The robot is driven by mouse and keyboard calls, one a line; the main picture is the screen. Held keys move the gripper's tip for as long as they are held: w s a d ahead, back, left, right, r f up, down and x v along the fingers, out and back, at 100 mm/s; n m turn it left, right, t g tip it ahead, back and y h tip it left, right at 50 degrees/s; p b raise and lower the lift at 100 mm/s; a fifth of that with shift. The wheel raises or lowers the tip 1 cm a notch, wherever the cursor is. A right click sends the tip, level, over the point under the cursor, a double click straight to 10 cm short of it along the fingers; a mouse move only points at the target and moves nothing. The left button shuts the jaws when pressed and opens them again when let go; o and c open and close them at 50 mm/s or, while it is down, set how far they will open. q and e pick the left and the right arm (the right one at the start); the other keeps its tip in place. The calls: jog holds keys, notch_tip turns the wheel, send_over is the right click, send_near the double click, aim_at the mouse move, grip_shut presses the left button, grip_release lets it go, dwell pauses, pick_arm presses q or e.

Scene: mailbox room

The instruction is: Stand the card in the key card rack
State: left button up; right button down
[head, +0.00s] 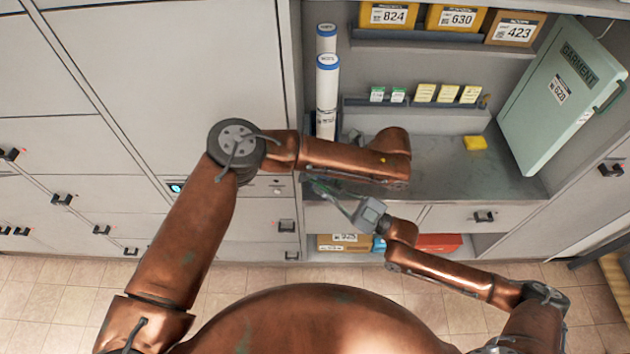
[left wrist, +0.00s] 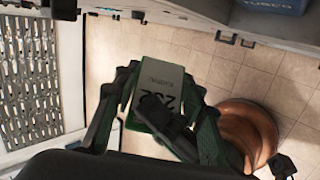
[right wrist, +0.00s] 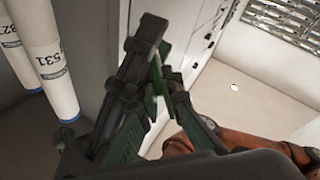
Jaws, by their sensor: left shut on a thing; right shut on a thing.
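The card (left wrist: 160,76) is pale with a dark number and a green edge; its green edge also shows in the right wrist view (right wrist: 160,92). My left gripper (left wrist: 152,102) is shut on the card. My right gripper (right wrist: 152,70) is also shut on the card, and its dark fingers cross the card's face in the left wrist view. In the head view my right gripper (head: 326,188) is below my left forearm, which largely hides the left hand. The key card rack (head: 415,112) is on the back wall, right of and beyond my grippers, with small green-and-white and yellow cards standing in it.
White tubes with blue caps (head: 327,95) stand left of the rack. A yellow block (head: 475,143) lies on the grey counter (head: 490,170). A pale green garment case (head: 550,95) leans at right. The counter's right part is mostly clear.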

jog(key=c, duration=2)
grip_release()
jog(key=shift+w+d+f, duration=0.1)
jog(key=shift+w, duration=0.05)
jog(key=shift+c, duration=0.2)
jog(key=shift+w+d, duration=0.1)
